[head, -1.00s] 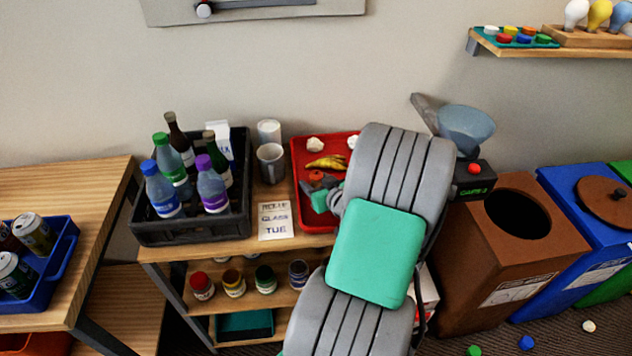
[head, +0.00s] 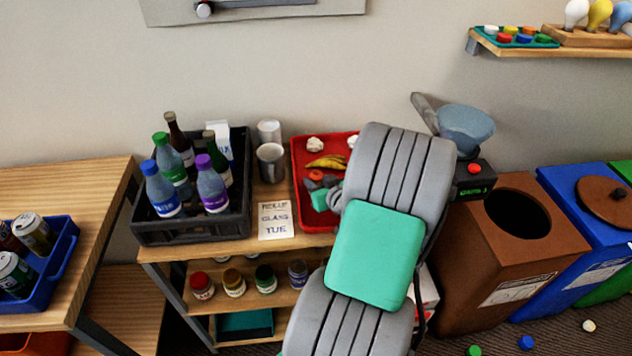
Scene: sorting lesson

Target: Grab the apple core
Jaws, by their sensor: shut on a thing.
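My gripper (head: 317,185) is low inside the red tray (head: 403,226) on the wooden shelf unit, its fingers partly hidden by my own arm. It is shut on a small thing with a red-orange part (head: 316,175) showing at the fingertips. This appears to be the apple core, but most of it is hidden, so its shape is unclear. A yellow banana peel (head: 327,162) lies just behind the fingers. Two crumpled whitish pieces, one at the back left (head: 315,144), lie along the tray's far side.
A black crate of bottles (head: 190,232) stands left of the tray, with two cups (head: 270,163) and a lettered card (head: 275,220) between. A brown bin (head: 545,262) with a round opening and a blue bin (head: 570,212) stand right. My arm blocks the tray's right part.

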